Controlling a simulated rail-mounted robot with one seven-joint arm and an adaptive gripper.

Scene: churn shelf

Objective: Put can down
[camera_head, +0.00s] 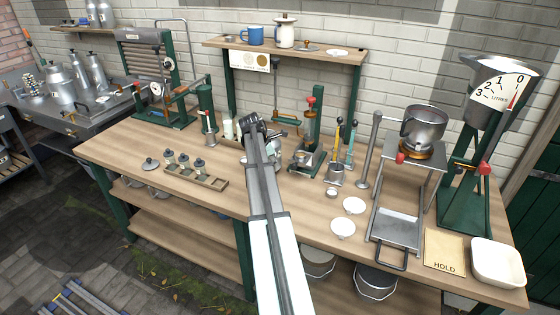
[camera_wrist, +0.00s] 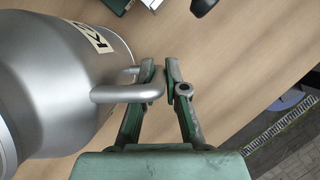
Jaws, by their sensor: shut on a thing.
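The can (camera_wrist: 60,80) is a large grey metal vessel with a pale label bearing dark letters, filling the left of the wrist view. Its bent tube handle (camera_wrist: 130,94) reaches right, between my gripper's (camera_wrist: 165,80) green fingers, which are closed on it. The wooden bench top (camera_wrist: 225,65) shows behind; whether the can touches it I cannot tell. In the head view my arm (camera_head: 262,175) reaches over the middle of the bench and largely hides the gripper and can.
A wooden rack (camera_head: 196,178) with small dark-topped jars stands left of my arm. A red-handled press (camera_head: 310,140) and white discs (camera_head: 354,205) are to the right. A pot on a stand (camera_head: 424,128), a metal tray (camera_head: 397,225) and a HOLD card (camera_head: 444,250) lie farther right.

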